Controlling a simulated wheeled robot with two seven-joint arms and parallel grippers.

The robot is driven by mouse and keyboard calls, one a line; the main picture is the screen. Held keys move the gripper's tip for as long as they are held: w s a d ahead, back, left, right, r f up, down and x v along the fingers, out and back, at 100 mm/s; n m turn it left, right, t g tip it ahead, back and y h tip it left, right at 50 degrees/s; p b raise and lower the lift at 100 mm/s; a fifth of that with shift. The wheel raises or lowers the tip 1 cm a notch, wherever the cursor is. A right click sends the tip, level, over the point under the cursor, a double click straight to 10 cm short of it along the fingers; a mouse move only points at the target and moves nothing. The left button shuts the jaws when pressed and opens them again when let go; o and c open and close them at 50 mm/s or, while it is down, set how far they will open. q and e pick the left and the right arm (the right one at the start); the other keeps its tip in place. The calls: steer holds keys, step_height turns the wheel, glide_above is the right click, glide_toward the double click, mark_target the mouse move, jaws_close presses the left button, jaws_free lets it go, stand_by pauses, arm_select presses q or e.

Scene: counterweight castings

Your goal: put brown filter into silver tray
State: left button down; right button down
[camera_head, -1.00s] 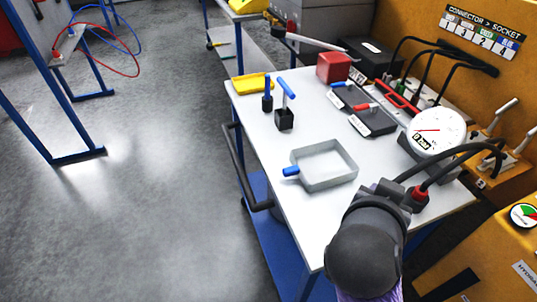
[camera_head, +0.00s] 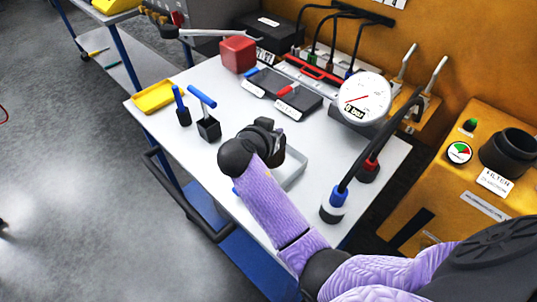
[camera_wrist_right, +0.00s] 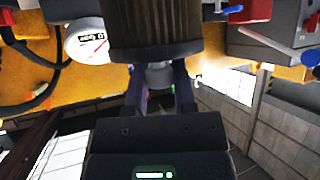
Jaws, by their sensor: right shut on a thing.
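My right gripper (camera_head: 266,138) is above the silver tray (camera_head: 294,172) in the head view, seen from behind its dark wrist. The wrist and purple forearm cover much of the tray; its right rim and part of its floor show. In the right wrist view my right gripper (camera_wrist_right: 158,78) is shut on the brown filter (camera_wrist_right: 155,28), a dark brown ribbed cylinder held across the fingertips. In the head view the filter cannot be told apart from the dark gripper. My left gripper is not in view.
A black cup with a blue-handled tool (camera_head: 208,128) and a yellow tray (camera_head: 158,96) stand left on the table. A gauge (camera_head: 364,98) and a cable with a blue-ringed connector (camera_head: 334,206) are to the right. A red cube (camera_head: 237,54) is behind.

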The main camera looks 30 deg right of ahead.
step_height(320, 180, down, 5)
steer(key=shift+r+b, duration=0.1)
steer(key=shift+b, duration=0.55)
steer(key=shift+c, duration=2.2)
jaws_free()
